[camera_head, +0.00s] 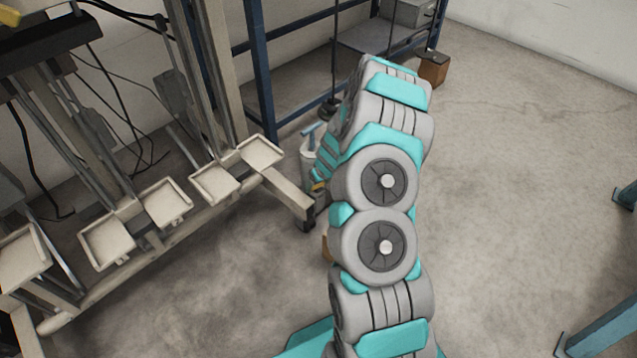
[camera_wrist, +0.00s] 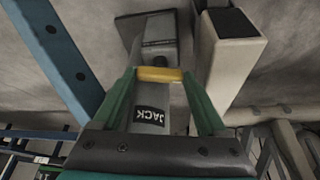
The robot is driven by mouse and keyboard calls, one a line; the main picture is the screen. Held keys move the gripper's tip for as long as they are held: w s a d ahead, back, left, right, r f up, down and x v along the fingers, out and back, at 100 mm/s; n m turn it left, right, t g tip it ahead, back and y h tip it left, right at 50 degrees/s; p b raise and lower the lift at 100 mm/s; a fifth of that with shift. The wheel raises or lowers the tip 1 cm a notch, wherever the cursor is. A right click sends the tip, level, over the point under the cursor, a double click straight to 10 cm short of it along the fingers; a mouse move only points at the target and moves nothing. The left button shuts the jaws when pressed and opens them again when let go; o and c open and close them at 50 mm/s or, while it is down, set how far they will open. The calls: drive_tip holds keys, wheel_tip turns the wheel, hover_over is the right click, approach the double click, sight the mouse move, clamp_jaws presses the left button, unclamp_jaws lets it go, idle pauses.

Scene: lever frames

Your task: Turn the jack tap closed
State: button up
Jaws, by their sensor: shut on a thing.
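The grey jack (camera_wrist: 158,40) carries a "JACK" label (camera_wrist: 150,116) in the wrist view. Its yellow tap (camera_wrist: 160,74) lies crosswise in the picture. My gripper (camera_wrist: 160,77) has a green finger at each end of the tap and is shut on it. In the head view, a pale body with a blue handle (camera_head: 311,132), apparently the jack, shows left of my arm. A small yellow bit (camera_head: 319,187) shows beside my arm there. My arm hides most of the jack and the gripper in that view.
A cream frame with several trays (camera_head: 215,183) stands at the left, its beam end (camera_head: 300,205) close to the jack. A blue-framed shelf (camera_head: 262,80) stands behind. A brown box (camera_head: 433,67) sits at the back. The floor to the right is mostly clear.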

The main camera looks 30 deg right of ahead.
drive_tip(key=m+p, duration=0.1)
drive_tip(key=m+h+p, duration=0.1)
drive_tip(key=m+p, duration=0.1)
drive_tip(key=shift+a+r+m, duration=0.2)
drive_tip(key=shift+r+m, duration=0.1)
drive_tip(key=m+h+p, duration=0.1)
drive_tip(key=p, duration=0.2)
drive_tip(key=shift+a+m, duration=0.15)
drive_tip(key=shift+m, duration=0.25)
drive_tip(key=m+h+p, duration=0.1)
drive_tip(key=m+p, duration=0.1)
drive_tip(key=p, duration=0.2)
drive_tip(key=shift+w+m+g, duration=0.15)
drive_tip(key=shift+m+g, duration=0.15)
drive_tip(key=shift+f+m+p, duration=0.2)
drive_tip(key=shift+m+p, duration=0.4)
drive_tip(key=shift+p, duration=0.5)
drive_tip(key=shift+f, duration=0.1)
drive_tip(key=o, duration=1.1)
drive_tip(key=shift+a, duration=0.1)
